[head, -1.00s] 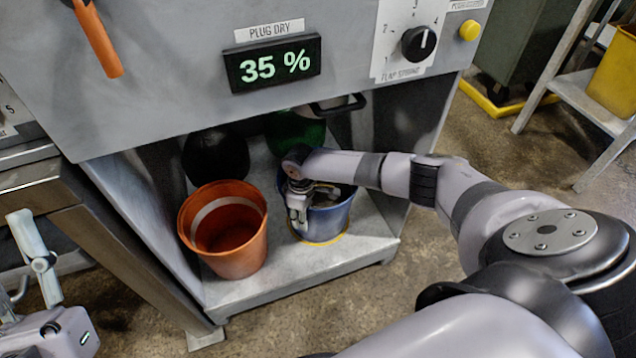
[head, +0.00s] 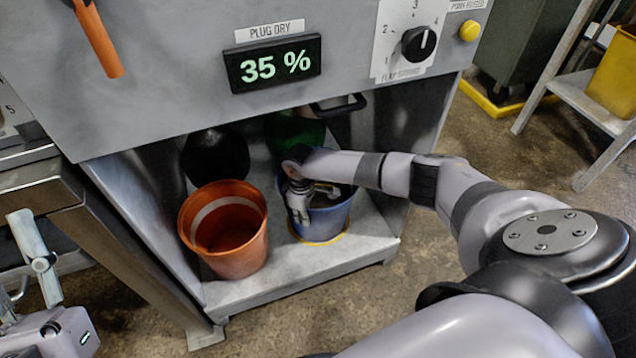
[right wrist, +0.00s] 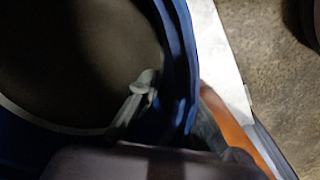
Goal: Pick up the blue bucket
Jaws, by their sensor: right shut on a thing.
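The blue bucket (head: 328,222) stands upright on the grey shelf under the machine, within a yellow ring marking. My right gripper (head: 299,203) reaches down at the bucket's left rim and is shut on its wall. In the right wrist view the blue wall (right wrist: 183,60) runs between the fingers (right wrist: 172,105), with one finger inside the bucket and the other largely hidden. The bucket's dark inside also shows there. My left gripper (head: 38,262) is only partly in view at the lower left edge, away from the bucket; its jaw opening cannot be made out.
An orange bucket (head: 226,250) stands close to the left of the blue one. A dark round container (head: 215,157) and a green one (head: 293,130) are behind. The machine's front with a black handle (head: 338,105) overhangs the shelf (head: 345,255).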

